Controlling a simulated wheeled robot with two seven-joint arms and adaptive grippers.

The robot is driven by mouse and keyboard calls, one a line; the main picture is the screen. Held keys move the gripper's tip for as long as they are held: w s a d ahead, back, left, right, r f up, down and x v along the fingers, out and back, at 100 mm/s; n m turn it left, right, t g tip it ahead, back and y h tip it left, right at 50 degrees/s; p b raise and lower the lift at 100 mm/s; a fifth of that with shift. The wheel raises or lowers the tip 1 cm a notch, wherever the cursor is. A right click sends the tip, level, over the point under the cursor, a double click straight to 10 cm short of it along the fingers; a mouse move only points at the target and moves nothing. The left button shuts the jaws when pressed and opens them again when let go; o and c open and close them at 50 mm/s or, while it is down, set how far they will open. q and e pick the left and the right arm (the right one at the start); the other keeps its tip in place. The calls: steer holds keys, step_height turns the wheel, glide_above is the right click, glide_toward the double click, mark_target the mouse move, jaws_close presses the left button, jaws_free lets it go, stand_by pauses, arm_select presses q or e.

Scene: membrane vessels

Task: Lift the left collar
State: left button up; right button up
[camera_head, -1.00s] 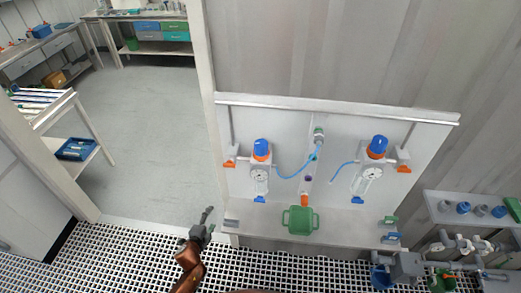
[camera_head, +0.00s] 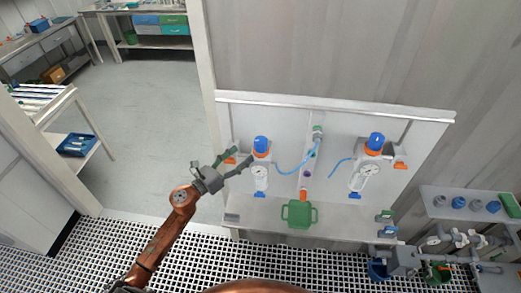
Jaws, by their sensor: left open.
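The left vessel has a blue knob (camera_head: 261,143) on top, an orange collar (camera_head: 262,156) just under it, and a round white gauge (camera_head: 260,171) below. It stands upright against the pale back panel. My left gripper (camera_head: 241,159) is open just left of this collar, its fingers pointing right toward it. One finger overlaps the left side of the vessel in the picture, and I cannot tell whether it touches.
A matching right vessel has a blue knob (camera_head: 376,140) and orange collar (camera_head: 373,152). Pipes and valves (camera_head: 455,240) stand at lower right. Open floor lies left.

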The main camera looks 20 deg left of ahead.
mark_target(255, 150)
arm_select(q)
steer(key=d+m+g, duration=0.1)
steer(key=m, duration=0.1)
steer(key=m+h, duration=0.1)
steer(key=shift+w+d+f+m+g+h, duration=0.15)
steer(key=shift+d+f+m+g+h, duration=0.15)
steer(key=shift+d+f+m+g, duration=0.1)
steer(key=shift+w+d+f+m, duration=0.1)
steer(key=shift+w+d+m, duration=0.05)
steer(key=shift+m, duration=0.15)
steer(key=p+x, duration=0.2)
steer(key=x, duration=0.4)
steer(key=shift+w+d+f, duration=0.1)
steer(key=shift+w+d, duration=0.3)
steer(key=shift+w, duration=0.2)
steer(key=shift+c, duration=0.2)
steer(key=c, duration=1.7)
steer(key=shift+r, duration=0.8)
steer(key=o, duration=1.7)
steer(key=shift+o, duration=0.2)
